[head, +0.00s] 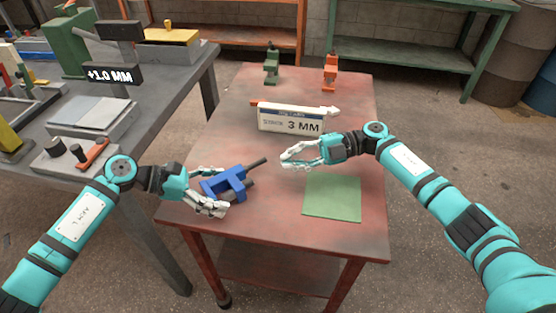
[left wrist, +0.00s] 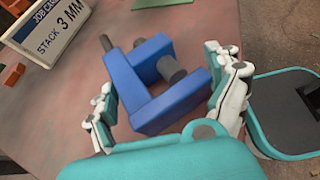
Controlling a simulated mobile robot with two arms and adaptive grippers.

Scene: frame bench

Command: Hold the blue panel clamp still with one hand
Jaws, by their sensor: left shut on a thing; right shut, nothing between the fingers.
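The blue panel clamp (head: 222,185) lies near the left edge of the red table (head: 240,115). It is a blue C-shaped frame with a dark screw. My left gripper (head: 207,190) is shut on it, with the fingers on either side of the frame. In the left wrist view the clamp (left wrist: 145,92) sits between the two fingers of the left gripper (left wrist: 170,97), its dark screw end pointing away. My right gripper (head: 290,157) is shut and empty over the table, right of the clamp and apart from it.
A green square mat (head: 332,196) lies at the table's right front. A job card sign reading "STACK 3 MM" (head: 290,121) stands mid-table. A green clamp (head: 271,65) and an orange clamp (head: 330,72) stand at the back. A grey bench (head: 165,75) stands at left.

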